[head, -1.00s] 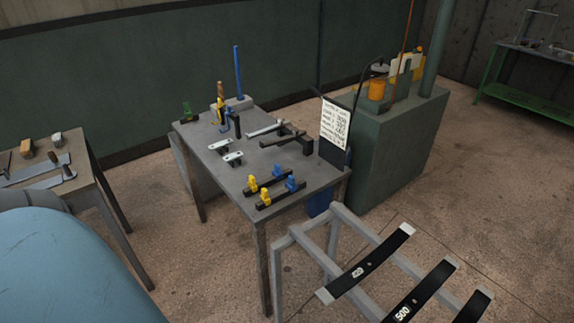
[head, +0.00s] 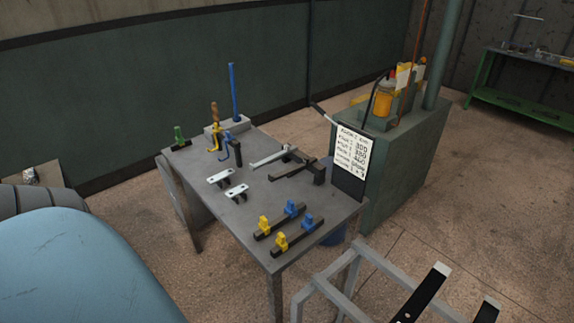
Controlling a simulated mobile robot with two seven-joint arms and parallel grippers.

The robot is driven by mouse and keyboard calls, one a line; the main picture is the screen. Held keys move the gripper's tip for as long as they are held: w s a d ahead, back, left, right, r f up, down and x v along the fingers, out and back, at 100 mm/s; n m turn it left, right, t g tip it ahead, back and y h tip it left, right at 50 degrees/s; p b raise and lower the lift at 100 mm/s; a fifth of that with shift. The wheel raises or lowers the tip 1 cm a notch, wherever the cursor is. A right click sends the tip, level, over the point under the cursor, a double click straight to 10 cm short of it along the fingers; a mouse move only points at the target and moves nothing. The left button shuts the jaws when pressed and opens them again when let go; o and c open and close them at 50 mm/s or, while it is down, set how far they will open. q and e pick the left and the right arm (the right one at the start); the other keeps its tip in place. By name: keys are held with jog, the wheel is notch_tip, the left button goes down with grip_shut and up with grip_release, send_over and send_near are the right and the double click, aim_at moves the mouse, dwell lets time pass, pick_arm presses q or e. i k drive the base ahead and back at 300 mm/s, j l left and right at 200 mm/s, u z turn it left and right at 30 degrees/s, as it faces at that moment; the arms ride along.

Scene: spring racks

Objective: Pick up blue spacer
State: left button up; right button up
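Two small blue blocks, which may be the blue spacers, sit on two dark bars near the front of the grey table (head: 205,205). One blue block (head: 291,208) is on the rear bar, and the other blue block (head: 308,221) is on the front bar. A yellow block (head: 264,224) stands on the rear bar and another yellow block (head: 281,241) on the front bar. Neither of my grippers is in view, so nothing is seen touching the blocks.
A tall blue rod (head: 234,92) and hooked tools stand at the table's back. Clamp-like bars (head: 295,173) and a written board (head: 350,160) are at its right. A grey rack frame (head: 340,290) with dark strips stands front right. Bare floor lies left of the table.

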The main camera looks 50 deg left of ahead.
aim_at(292, 210)
jog(key=i+j, duration=0.1)
jog(key=j, duration=0.9)
jog(key=i+j, duration=0.1)
jog(key=j, duration=0.9)
